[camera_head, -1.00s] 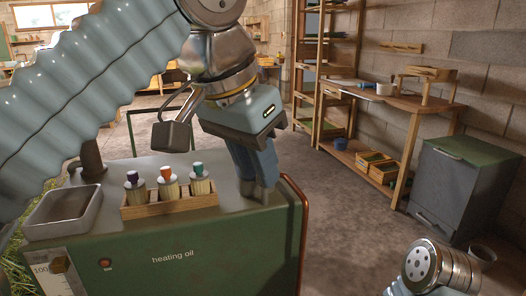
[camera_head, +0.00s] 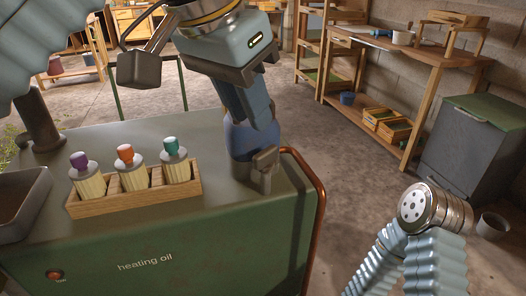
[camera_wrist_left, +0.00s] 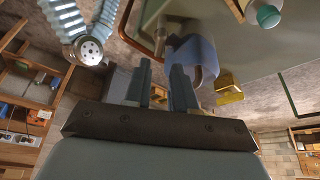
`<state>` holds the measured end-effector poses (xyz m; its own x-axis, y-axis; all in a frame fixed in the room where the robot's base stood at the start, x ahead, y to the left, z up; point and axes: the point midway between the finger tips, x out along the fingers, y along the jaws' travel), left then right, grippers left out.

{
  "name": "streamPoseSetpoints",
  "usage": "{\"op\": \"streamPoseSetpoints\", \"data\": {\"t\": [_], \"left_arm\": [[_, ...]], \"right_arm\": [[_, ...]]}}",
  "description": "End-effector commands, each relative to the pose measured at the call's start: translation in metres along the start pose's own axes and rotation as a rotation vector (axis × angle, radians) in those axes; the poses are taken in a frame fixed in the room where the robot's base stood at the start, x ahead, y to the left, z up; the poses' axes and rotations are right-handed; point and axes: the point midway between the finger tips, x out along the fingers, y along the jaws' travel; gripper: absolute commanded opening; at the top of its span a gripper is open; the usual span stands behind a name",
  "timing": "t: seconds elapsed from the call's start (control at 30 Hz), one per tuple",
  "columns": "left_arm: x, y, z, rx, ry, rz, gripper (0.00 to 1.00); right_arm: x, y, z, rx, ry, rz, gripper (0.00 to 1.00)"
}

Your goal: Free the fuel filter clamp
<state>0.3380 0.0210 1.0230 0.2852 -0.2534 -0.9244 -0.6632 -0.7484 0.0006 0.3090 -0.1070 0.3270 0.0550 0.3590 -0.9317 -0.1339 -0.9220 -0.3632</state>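A blue rounded body (camera_head: 238,139) with a grey fitting (camera_head: 264,168) on its near side stands at the right end of the green heating oil unit (camera_head: 200,235). It also shows in the left wrist view (camera_wrist_left: 200,52), just beyond my fingers. I cannot tell which part is the clamp; a brass-coloured block (camera_wrist_left: 228,93) sits beside the blue body in that view. My left gripper (camera_head: 262,112) points down over the blue body. Its two fingers (camera_wrist_left: 161,84) are apart with nothing seen between them. Whether they touch the blue body is unclear. My right gripper is out of view.
A wooden rack (camera_head: 135,193) with several capped bottles stands left of the blue body. A grey tray (camera_head: 20,205) is at the far left. A copper-coloured pipe (camera_head: 318,190) bounds the unit's right end. A workbench (camera_head: 425,62) and grey cabinet (camera_head: 465,150) stand farther right.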

Motion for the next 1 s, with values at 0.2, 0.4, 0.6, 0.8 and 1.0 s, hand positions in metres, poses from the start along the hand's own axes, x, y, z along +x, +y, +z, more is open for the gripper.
{"op": "streamPoseSetpoints", "data": {"t": [0.2,0.4,0.6,0.8,1.0], "left_arm": [[0.05,0.0,0.002,0.0,-0.001,-0.001,0.25],[0.071,0.0,0.0,0.001,0.0,0.0,0.25],[0.075,0.0,0.0,0.0,0.001,0.0,0.25],[0.075,0.0,0.0,0.0,0.001,0.0,0.17],[0.074,0.0,0.0,0.0,0.001,0.0,0.0]], "right_arm": [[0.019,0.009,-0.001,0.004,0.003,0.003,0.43],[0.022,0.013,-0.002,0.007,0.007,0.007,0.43],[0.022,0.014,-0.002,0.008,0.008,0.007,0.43],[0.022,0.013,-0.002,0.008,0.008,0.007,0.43],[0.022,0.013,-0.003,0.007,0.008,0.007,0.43]]}}
